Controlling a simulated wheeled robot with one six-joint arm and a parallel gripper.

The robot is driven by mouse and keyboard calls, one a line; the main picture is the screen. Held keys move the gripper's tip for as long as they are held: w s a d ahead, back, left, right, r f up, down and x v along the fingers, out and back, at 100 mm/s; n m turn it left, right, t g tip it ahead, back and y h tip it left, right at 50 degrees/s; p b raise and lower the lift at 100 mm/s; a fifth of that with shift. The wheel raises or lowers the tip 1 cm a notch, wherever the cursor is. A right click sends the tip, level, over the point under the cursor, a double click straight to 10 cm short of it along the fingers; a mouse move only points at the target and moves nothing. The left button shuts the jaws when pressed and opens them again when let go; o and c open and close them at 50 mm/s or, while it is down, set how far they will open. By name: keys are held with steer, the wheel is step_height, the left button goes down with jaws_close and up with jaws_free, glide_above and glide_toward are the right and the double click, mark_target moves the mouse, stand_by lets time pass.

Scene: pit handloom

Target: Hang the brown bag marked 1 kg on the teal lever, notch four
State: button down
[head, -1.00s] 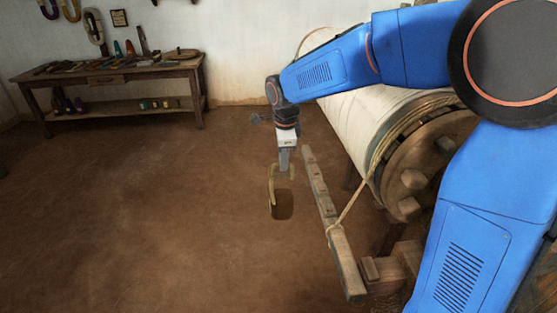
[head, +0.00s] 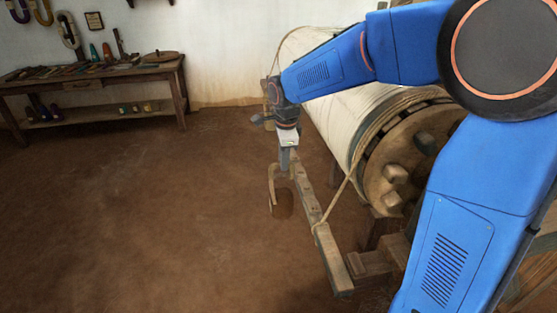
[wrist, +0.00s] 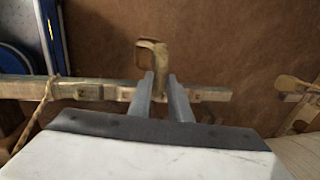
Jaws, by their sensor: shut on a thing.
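My gripper (head: 285,166) is shut on the strap of the brown bag (head: 282,206), which hangs below it. In the wrist view the bag (wrist: 151,58) shows beyond the fingers (wrist: 162,92). Its marking is not readable. The notched lever (head: 328,250) is a long greyish wooden bar with a rope tied around it; its teal colour is hard to make out. The bag hangs just left of the lever's far part in the head view. The lever (wrist: 105,91) crosses behind the fingers in the wrist view. I cannot tell whether strap and lever touch, or which notch is closest.
A large roller wound with pale cloth (head: 345,115) and a wooden end disc (head: 405,165) stands right of the lever. A rope (head: 345,185) runs from it to the lever. A workbench (head: 95,75) with tools stands at the back left. The floor (head: 130,220) is clear.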

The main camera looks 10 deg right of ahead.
steer(key=shift+d+f, duration=0.4)
steer(key=shift+d, duration=0.8)
steer(key=shift+d+f, duration=0.4)
steer(key=shift+d, duration=0.85)
steer(key=shift+d+f, duration=0.4)
steer(key=shift+d, duration=0.8)
steer(key=shift+f, duration=0.35)
steer(key=c, duration=1.6)
jaws_free()
steer(key=shift+o, duration=0.2)
